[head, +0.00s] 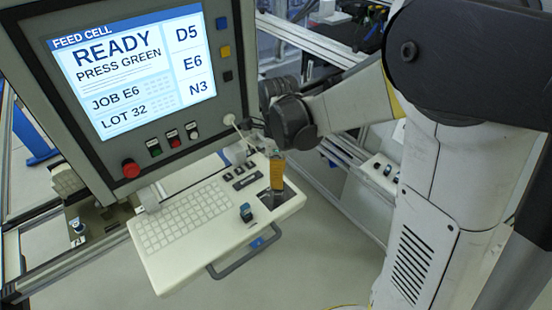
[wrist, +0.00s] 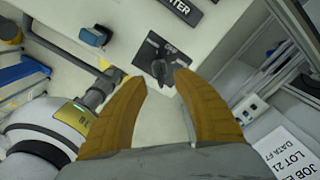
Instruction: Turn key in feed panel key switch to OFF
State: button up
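The feed panel (head: 118,140) fills the left of the head view, its lit screen reading READY, PRESS GREEN. Its pale keyboard shelf (head: 160,262) juts out below. In the wrist view, a key switch (wrist: 157,60) with a dark key-like handle sits on a dark plate with small, unreadable marks. My gripper (wrist: 160,79) is open, its orange fingertips on either side of the handle's near end. I cannot tell whether they touch it. In the head view, my gripper (head: 277,185) points down over the shelf's right end and hides most of the switch.
A blue-and-black knob (head: 246,212) stands on the shelf left of my gripper; it also shows in the wrist view (wrist: 95,36). A red mushroom button (head: 131,168) and several small buttons line the panel's lower edge. A handle (head: 245,258) sticks out in front.

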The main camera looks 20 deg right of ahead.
aim_at(278, 191)
jog(key=shift+f, duration=2.25)
jog(key=shift+s, duration=0.1)
grip_shut()
jog(key=n+b, duration=0.1)
jog(key=n, duration=0.3)
jog(key=shift+f+n+b, duration=0.1)
jog(key=shift+n+b, duration=0.2)
jog(key=shift+b, duration=0.1)
jog(key=n+b, duration=0.1)
jog(key=n, duration=0.4)
jog(key=shift+o, duration=2.3)
grip_release()
